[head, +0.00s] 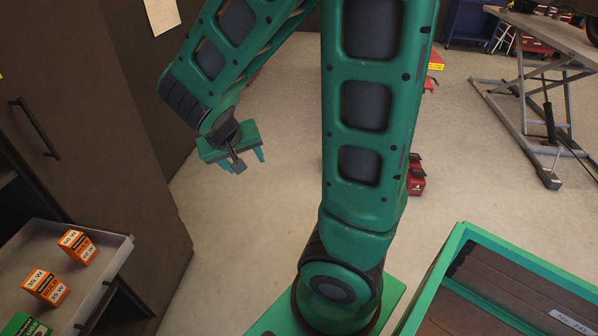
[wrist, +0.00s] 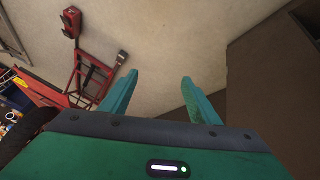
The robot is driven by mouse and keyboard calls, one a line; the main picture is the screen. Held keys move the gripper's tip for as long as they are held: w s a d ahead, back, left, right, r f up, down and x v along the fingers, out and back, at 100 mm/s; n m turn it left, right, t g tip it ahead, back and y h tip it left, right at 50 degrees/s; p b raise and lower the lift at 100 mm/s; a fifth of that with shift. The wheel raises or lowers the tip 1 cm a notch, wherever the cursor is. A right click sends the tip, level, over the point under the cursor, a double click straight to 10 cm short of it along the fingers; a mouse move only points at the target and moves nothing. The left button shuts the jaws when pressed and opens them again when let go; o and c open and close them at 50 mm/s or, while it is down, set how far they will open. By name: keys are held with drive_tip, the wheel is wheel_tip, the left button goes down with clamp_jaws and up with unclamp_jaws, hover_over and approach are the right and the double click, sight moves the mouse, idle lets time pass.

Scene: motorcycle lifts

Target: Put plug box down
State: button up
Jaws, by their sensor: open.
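My gripper (head: 243,161) hangs over open floor to the right of the dark cabinet, fingers pointing down. In the wrist view its two teal fingers (wrist: 159,80) are apart with nothing between them. Two small orange and white boxes, one (head: 78,246) farther back and one (head: 46,288) nearer, stand in the open drawer (head: 99,262) at lower left. A green box (head: 24,326) is cut off by the bottom edge there. I cannot tell which of these is the plug box. My gripper is well apart from all of them.
The dark cabinet (head: 95,110) fills the left side. A green-rimmed tray (head: 520,254) with a brown interior is at lower right. A motorcycle lift (head: 530,105) stands at upper right. Red equipment (head: 416,176) is on the floor behind my arm. The floor between is clear.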

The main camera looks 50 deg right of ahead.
drive_tip(key=s+d+r+g+y, duration=0.1)
drive_tip(key=s+r+y, duration=0.1)
drive_tip(key=s, duration=0.7)
drive_tip(key=s+d+r+g+y, duration=0.1)
drive_tip(key=s+r+g+y, duration=0.1)
drive_tip(key=s, duration=0.8)
drive_tip(key=shift+s+d+r+y, duration=0.15)
drive_tip(key=shift+s+r+y, duration=0.15)
drive_tip(key=shift+r+y, duration=0.5)
drive_tip(key=shift+w+f, duration=0.2)
drive_tip(key=shift+w, duration=0.45)
